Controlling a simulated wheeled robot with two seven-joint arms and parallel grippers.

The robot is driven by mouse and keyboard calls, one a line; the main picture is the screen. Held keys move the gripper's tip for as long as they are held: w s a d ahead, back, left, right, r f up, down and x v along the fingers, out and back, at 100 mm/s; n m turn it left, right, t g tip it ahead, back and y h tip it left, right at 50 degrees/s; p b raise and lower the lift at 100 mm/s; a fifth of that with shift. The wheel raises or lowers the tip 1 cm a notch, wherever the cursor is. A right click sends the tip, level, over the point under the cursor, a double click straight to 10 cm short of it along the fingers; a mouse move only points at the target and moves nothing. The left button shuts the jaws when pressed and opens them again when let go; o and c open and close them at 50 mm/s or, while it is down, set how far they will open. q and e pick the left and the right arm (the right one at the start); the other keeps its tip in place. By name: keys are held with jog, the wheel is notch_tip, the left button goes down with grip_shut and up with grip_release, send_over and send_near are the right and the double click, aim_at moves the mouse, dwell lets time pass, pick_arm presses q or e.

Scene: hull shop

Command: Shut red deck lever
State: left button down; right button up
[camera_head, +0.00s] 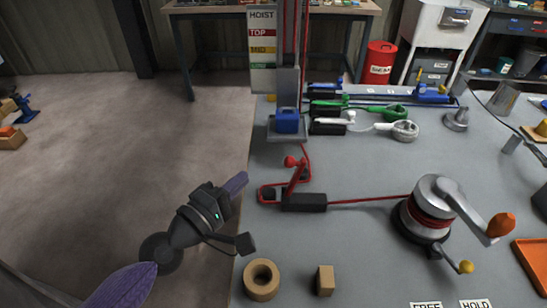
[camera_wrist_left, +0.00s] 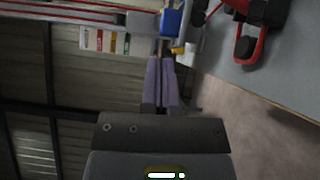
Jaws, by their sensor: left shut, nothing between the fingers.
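The red deck lever (camera_head: 297,176) stands up from its black base (camera_head: 303,203) on the grey deck, tilted, with a red knob at its top. A red line runs past its base. My left gripper (camera_head: 238,182) is left of the lever, over or near the deck's left edge, apart from it. Its purple fingers are together and empty; in the left wrist view the fingers (camera_wrist_left: 161,66) lie side by side. A red and black fitting, which seems to be the lever's, shows at upper right there (camera_wrist_left: 247,46). My right gripper is out of view.
A winch (camera_head: 430,209) with an orange-handled crank stands right of the lever. Behind are the blue hoist block (camera_head: 287,121) and the green (camera_head: 392,113) and white (camera_head: 404,130) fittings. A tan ring (camera_head: 261,280) and a tan block (camera_head: 325,280) sit at the near edge.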

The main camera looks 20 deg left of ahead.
pick_arm(q)
jog(key=w+d+p, duration=0.2)
jog(key=w+d, duration=0.2)
jog(key=shift+w+d, duration=0.4)
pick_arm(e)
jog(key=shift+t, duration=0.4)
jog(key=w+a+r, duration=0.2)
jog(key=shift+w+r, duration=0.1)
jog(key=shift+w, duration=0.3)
pick_arm(q)
jog(key=shift+r, duration=0.1)
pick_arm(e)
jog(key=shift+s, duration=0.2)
